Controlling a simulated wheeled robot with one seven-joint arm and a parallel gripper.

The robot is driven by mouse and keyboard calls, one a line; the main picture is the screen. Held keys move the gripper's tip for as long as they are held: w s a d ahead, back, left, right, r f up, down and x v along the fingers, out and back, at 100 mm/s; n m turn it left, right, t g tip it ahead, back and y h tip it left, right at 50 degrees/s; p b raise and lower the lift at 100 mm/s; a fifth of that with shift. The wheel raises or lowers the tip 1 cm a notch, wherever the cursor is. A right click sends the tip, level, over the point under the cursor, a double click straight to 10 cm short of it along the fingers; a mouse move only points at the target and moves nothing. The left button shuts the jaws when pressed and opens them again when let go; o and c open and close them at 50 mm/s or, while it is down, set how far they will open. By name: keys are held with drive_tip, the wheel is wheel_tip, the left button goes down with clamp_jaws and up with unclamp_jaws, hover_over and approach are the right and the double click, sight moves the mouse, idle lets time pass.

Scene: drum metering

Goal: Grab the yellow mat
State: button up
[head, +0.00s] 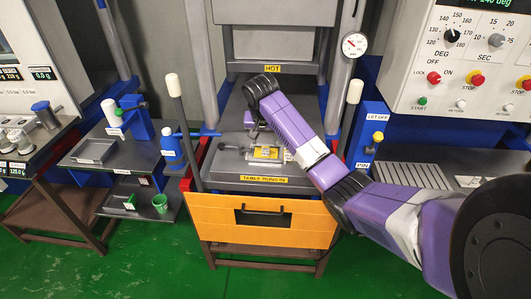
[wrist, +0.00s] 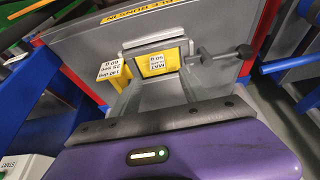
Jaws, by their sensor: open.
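The yellow mat (wrist: 158,62) carries a white label and lies inside a grey metal frame (wrist: 126,51) on the grey table. In the head view the mat (head: 267,153) is small, near the front of the table. My gripper (wrist: 157,80) is open, with one finger on each side of the view below the mat and nothing seen between them. In the head view my gripper (head: 256,136) is just behind and above the mat, mostly hidden by my arm. I cannot tell whether the fingers touch the frame.
A yellow labelled tag (wrist: 113,70) stands left of the frame, and a dark knobbed handle (wrist: 222,54) sticks out to its right. The grey press table (head: 218,168) has an orange front panel (head: 215,213). Upright levers (head: 182,130) stand on both sides.

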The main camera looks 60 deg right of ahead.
sight(266, 148)
drive_tip(key=shift+p+x, duration=0.7)
drive_tip(key=shift+x, duration=2.1)
drive_tip(key=shift+s, duration=0.15)
clamp_jaws()
